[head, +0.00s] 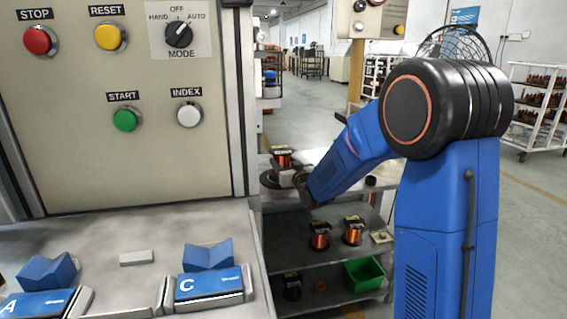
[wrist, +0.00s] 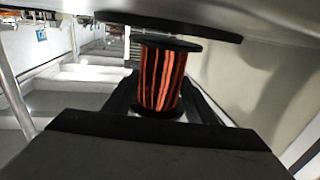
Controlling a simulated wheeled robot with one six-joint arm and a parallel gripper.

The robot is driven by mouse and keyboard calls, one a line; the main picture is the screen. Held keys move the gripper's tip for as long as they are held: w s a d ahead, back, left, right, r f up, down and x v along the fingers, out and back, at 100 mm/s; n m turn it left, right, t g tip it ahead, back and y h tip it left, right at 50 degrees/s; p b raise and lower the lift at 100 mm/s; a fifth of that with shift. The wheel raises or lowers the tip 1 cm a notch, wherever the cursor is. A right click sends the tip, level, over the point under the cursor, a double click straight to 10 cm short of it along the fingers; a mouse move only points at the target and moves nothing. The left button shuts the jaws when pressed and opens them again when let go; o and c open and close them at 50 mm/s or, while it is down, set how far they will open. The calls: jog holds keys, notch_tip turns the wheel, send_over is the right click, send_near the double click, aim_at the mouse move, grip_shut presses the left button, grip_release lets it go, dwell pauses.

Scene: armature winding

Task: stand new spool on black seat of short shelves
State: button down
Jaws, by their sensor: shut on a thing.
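The new spool (head: 282,153), copper wire between black flanges, is upright in my gripper (head: 286,177) above the top of the short shelves (head: 325,165). The black seat (head: 268,180) is a dark round disc on that top, directly under the spool and partly hidden by my gripper. In the wrist view the spool (wrist: 160,78) sits between the two dark fingers of my gripper (wrist: 160,100). One flange is very close to a wide black disc (wrist: 170,27), which looks like the seat. I cannot tell whether they touch.
Two copper spools (head: 319,236) (head: 352,232) stand on the middle shelf. A green bin (head: 364,274) and a dark spool (head: 292,287) are lower down. The control cabinet (head: 130,130) and its bench stand close on the left. A small dark object (head: 370,180) lies on the shelf top.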

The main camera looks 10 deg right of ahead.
jog(key=shift+f, duration=0.4)
dwell(0.5)
jog(key=c, duration=0.7)
grip_release()
jog(key=shift+f, duration=0.15)
jog(key=s+d+f+g+h, duration=0.1)
jog(key=s+g, duration=0.3)
jog(key=s, duration=1.4)
jog(key=s+d+f+m+g+h, duration=0.1)
jog(key=s+d+f+g, duration=0.1)
jog(key=s, duration=1.6)
jog(key=s+d+f+m+g+h, duration=0.1)
jog(key=s+d+g, duration=0.2)
jog(key=s, duration=1.5)
jog(key=g, duration=0.4)
jog(key=shift+s+d+f, duration=0.35)
jog(key=shift+s+f, duration=0.05)
